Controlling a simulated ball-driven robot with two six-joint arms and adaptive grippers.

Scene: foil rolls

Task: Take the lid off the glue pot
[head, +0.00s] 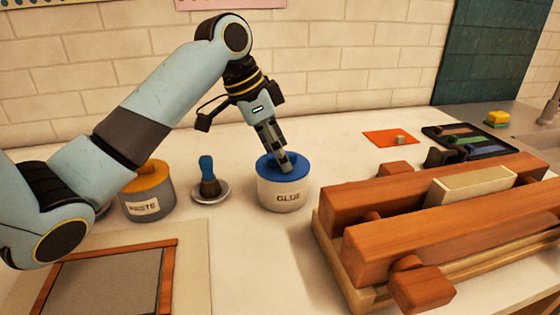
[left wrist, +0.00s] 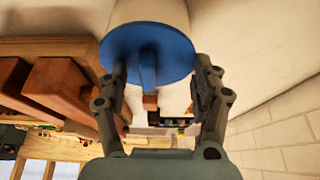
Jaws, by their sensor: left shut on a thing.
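The glue pot (head: 272,197) is a white round pot marked GLUE, standing upright on the table in the middle of the head view. Its blue lid (head: 266,172) sits on top of the pot. My left gripper (head: 284,163) reaches down onto the lid from above and is shut on the lid's raised grip. In the left wrist view the blue lid (left wrist: 118,48) shows with its grip (left wrist: 147,68) between the fingers, and the white pot (left wrist: 150,10) behind it. In the head view the fingers hide the grip. My right gripper is not in view.
A paste pot (head: 147,192) with an orange lid and a blue-handled brush (head: 209,178) on a small dish stand left of the glue pot. A large wooden press (head: 440,235) stands close on the right. A framed screen (head: 105,285) lies at the front left.

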